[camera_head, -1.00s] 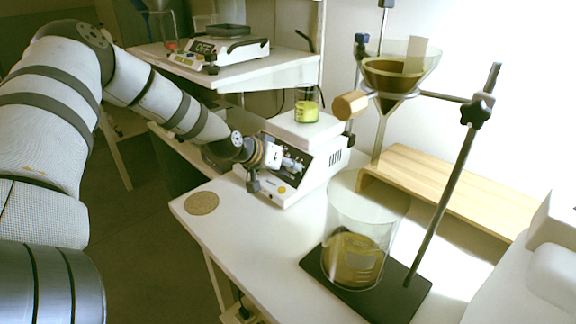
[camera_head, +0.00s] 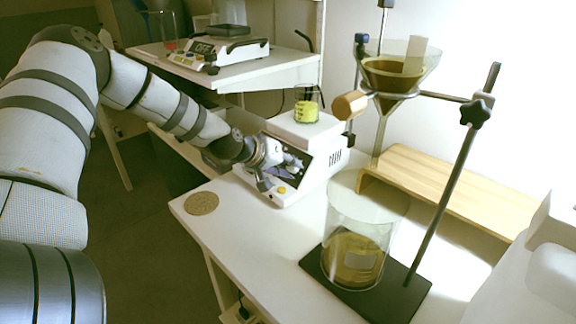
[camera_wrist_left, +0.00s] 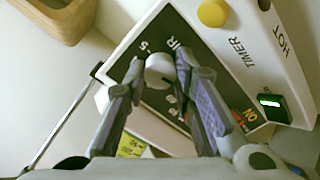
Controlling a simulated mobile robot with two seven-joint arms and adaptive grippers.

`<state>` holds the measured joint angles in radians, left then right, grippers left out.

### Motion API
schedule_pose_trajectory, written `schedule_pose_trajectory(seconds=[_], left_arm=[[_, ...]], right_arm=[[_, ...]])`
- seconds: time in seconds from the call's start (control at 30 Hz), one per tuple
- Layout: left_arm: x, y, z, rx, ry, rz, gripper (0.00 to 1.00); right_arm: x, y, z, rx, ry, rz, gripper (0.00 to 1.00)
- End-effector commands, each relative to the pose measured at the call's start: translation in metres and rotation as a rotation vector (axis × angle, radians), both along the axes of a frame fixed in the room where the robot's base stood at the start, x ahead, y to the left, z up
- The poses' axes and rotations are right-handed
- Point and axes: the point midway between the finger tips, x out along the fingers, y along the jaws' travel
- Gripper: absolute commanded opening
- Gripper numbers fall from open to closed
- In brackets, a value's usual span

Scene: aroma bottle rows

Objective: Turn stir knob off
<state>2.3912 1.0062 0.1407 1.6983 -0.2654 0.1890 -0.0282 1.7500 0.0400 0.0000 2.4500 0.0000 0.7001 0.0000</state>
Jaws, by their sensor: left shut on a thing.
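The hot plate stirrer (camera_head: 318,150) is a white box with a dark slanted front panel, standing on the white bench. The round, pale stir knob (camera_wrist_left: 160,70) sits on that panel beside a partly hidden label ending in "IR". My left gripper (camera_head: 278,170) reaches the panel from the left. In the left wrist view its two fingers (camera_wrist_left: 162,78) are on either side of the knob, shut on it. In the head view the gripper hides the knob. My right gripper is not in view.
A small beaker of yellow liquid (camera_head: 307,108) stands on the stirrer. A yellow knob (camera_wrist_left: 212,12) is near the gripper. To the right are a large beaker (camera_head: 352,262), a stand rod (camera_head: 450,180) and a funnel (camera_head: 392,78). A cork mat (camera_head: 201,203) lies on the bench's left.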

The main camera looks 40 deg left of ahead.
Motion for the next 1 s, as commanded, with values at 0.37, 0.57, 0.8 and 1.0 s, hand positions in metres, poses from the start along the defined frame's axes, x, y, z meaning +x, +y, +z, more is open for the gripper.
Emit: schedule_pose_trajectory(seconds=[0.37,0.57,0.8,1.0], left_arm=[[-0.001,0.0,-0.001,-0.002,0.002,0.001,0.45],[0.0,0.0,-0.001,0.0,0.001,0.0,0.45],[-0.012,0.001,0.012,0.0,-0.003,-0.002,0.45],[-0.039,0.002,0.034,-0.001,-0.003,-0.001,0.45]], right_arm=[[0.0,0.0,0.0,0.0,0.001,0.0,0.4],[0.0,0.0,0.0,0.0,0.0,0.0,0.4],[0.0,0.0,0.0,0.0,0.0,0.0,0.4],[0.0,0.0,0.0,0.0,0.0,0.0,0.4]])
